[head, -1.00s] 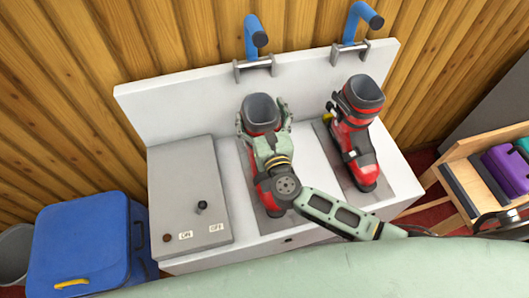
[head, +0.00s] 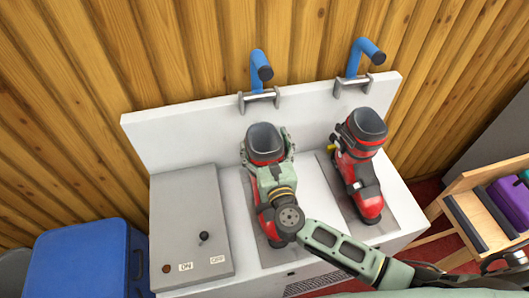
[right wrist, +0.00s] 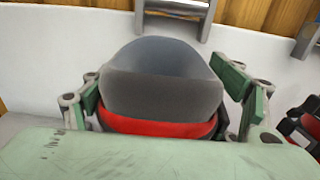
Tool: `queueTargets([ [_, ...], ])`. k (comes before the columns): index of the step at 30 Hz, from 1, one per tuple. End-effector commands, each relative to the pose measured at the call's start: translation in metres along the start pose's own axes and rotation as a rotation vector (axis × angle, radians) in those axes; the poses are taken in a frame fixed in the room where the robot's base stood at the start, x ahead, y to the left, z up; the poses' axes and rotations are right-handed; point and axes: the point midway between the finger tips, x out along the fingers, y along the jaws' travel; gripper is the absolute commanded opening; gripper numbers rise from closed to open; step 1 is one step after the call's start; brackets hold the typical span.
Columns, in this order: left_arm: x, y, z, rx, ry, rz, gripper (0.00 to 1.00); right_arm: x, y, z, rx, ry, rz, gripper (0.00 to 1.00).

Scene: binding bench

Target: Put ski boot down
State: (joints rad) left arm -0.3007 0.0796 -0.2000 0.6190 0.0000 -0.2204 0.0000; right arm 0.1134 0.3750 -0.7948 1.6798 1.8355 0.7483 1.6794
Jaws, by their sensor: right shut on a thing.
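A red and grey ski boot (head: 264,138) stands upright at the left grey pad of the white bench. My right gripper (head: 267,150) is shut around its upper shaft, a finger on each side. In the right wrist view the same boot's grey cuff and red band (right wrist: 160,95) sit between the green fingers of the gripper (right wrist: 165,105). My wrist hides much of the boot's front, and its sole contact cannot be seen clearly. A second red boot (head: 361,160) stands upright on the right pad. My left gripper is not in view.
The white bench (head: 150,134) has two blue-handled levers (head: 260,68) (head: 364,54) on its back wall. A grey control box (head: 187,225) with a switch stands left. A blue bin (head: 80,258) is at lower left, a wooden rack (head: 480,215) at right.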

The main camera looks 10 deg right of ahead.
Motion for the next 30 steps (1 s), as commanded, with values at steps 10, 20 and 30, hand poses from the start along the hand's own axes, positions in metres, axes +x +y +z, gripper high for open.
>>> queueTargets([
  [10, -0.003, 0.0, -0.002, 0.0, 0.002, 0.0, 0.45, 0.002, 0.0, 0.038, 0.004, -0.019, -0.002, 0.18],
  [20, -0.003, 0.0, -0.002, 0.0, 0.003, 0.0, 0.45, -0.013, -0.015, 0.055, 0.002, -0.014, 0.0, 0.17],
  [30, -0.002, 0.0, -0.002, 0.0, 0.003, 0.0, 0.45, -0.053, -0.056, 0.087, 0.001, -0.013, 0.002, 0.17],
])
